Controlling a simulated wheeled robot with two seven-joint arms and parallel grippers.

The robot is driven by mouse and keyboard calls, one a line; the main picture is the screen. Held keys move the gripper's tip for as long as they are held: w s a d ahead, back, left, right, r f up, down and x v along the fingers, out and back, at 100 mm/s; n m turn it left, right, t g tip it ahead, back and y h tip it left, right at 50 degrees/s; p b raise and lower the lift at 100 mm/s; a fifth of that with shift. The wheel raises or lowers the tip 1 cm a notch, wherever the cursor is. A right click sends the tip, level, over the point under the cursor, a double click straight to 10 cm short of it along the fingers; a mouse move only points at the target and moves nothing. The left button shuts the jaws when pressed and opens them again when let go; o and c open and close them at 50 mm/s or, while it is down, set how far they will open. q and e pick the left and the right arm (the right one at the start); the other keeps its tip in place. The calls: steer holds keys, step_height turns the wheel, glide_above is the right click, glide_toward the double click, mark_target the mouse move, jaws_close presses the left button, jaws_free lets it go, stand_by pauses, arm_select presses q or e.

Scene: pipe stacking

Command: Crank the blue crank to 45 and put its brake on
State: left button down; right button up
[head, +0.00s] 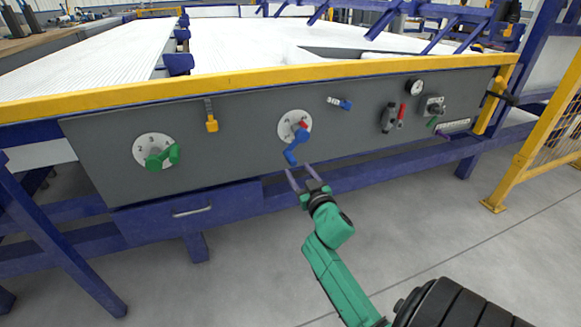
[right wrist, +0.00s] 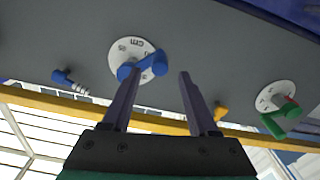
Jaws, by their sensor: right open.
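The blue crank (head: 294,149) sits on a round white dial (head: 284,128) in the middle of the grey panel, its arm hanging down and slightly left, with a red part at its hub. It also shows in the right wrist view (right wrist: 152,64). A small blue-handled lever (head: 342,103), perhaps its brake, is up and right of the dial, lying nearly level; it also shows in the right wrist view (right wrist: 62,77). My right gripper (head: 302,171) is open and empty, just below the crank's handle and apart from it. My left gripper is not in view.
A green crank (head: 162,157) on a second dial and a yellow lever (head: 211,121) are to the left. A gauge (head: 414,88), a red-handled part (head: 401,113) and a grey switch box (head: 432,105) are to the right. A drawer (head: 190,209) lies below.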

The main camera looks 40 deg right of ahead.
mark_target(294, 165)
steer(key=b+x, duration=0.1)
steer(key=x, duration=0.5)
steer(key=shift+s, duration=0.1)
jaws_close()
steer(key=shift+f, duration=0.1)
stand_by(1.0)
